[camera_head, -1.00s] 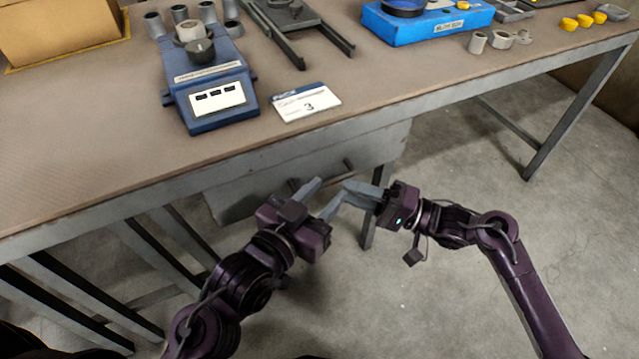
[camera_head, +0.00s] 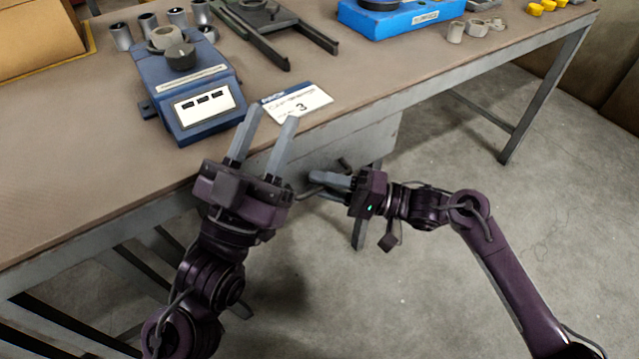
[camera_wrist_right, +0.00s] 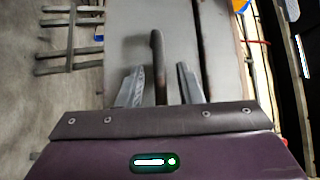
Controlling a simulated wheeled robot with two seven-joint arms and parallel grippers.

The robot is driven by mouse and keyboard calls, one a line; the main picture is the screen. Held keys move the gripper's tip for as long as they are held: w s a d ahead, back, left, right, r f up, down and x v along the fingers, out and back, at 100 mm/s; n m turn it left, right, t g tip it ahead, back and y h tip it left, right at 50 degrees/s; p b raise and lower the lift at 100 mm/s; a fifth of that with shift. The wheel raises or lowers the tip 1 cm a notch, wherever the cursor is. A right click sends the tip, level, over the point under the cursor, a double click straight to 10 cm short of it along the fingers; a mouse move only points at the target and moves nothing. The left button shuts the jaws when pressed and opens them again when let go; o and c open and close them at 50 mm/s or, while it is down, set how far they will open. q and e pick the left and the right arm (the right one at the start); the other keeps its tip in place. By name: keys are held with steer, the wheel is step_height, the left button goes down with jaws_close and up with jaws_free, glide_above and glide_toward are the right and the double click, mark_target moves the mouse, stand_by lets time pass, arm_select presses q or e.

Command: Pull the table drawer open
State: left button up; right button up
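The grey drawer (camera_head: 370,143) sits under the front edge of the table (camera_head: 60,160) and looks closed. Its dark bar handle (camera_head: 344,163) is partly hidden by my right gripper (camera_head: 314,184) in the head view. In the right wrist view, the handle (camera_wrist_right: 157,62) reaches between the two open fingers of the right gripper (camera_wrist_right: 160,85), with a gap visible on each side. My left gripper (camera_head: 271,114) is open and empty, raised in front of the table edge. It hides the left part of the drawer.
A blue tray (camera_head: 400,18) stands further back. A table leg (camera_head: 530,110) is at the right. The floor in front is clear.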

jaws_close()
stand_by(0.4)
